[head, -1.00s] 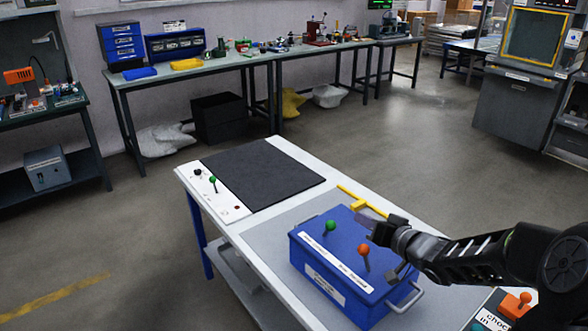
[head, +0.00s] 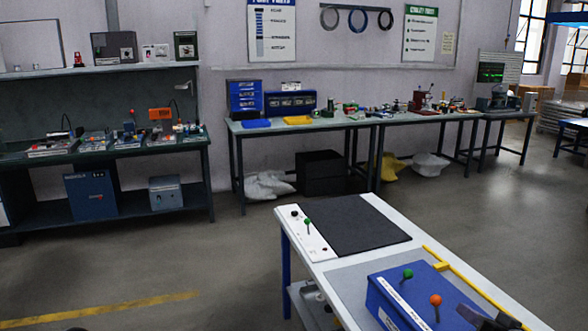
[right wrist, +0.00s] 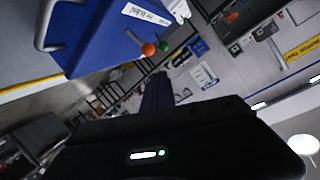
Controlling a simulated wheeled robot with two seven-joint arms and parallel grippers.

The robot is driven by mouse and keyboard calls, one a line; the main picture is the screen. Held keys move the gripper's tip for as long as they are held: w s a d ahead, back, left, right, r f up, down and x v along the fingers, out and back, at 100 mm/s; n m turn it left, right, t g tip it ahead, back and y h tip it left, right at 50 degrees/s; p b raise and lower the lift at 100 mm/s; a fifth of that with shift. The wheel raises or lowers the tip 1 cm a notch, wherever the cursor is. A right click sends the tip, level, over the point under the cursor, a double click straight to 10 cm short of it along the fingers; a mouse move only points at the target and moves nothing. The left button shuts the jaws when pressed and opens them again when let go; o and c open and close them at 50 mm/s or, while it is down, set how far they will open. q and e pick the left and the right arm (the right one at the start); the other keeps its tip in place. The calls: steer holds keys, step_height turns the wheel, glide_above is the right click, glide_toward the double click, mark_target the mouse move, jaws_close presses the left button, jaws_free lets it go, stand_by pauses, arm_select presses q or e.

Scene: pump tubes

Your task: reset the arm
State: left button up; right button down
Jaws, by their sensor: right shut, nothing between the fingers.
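My right gripper (head: 472,314) is at the lower right of the head view, shut and empty. It is above the right part of a blue box (head: 396,308). In the right wrist view its dark fingers (right wrist: 157,92) point away from the camera, apart from the blue box (right wrist: 105,35). The box carries a green-knobbed lever (head: 408,274) and an orange-knobbed lever (head: 435,300). Most of my right arm is outside the head view. My left gripper is not in view.
The box stands on a white table (head: 375,262) with a black mat (head: 355,225) and a yellow bar (head: 470,284). A small panel (head: 310,236) with a green lever is at its left. Cluttered benches (head: 340,124) line the wall. The floor (head: 235,265) between is clear.

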steer(key=shift+g, duration=0.4)
steer(key=a+f, duration=0.1)
steer(key=f, duration=0.1)
steer(key=w+a+f, duration=0.1)
steer(key=a+f, duration=0.1)
steer(key=s+a+f+g+y, duration=0.1)
steer(key=s+a+f+g, duration=0.15)
steer(key=a+f, duration=0.65)
steer(key=s+a+f+g+y, duration=0.2)
steer(key=s+a+f, duration=0.1)
steer(key=a+f, duration=0.55)
steer(key=s+a+f+n+g, duration=0.1)
steer(key=s+a+f+g, duration=0.3)
steer(key=s, duration=0.8)
steer(key=s+a+f+n+g, duration=0.1)
steer(key=s+a+f+g, duration=0.4)
steer(key=s+a+f, duration=0.4)
step_height(320, 180, down, 2)
steer(key=s, duration=0.2)
steer(key=shift+s+a+f+n, duration=0.15)
steer(key=shift+s+f+n, duration=0.15)
steer(key=shift+s, duration=0.1)
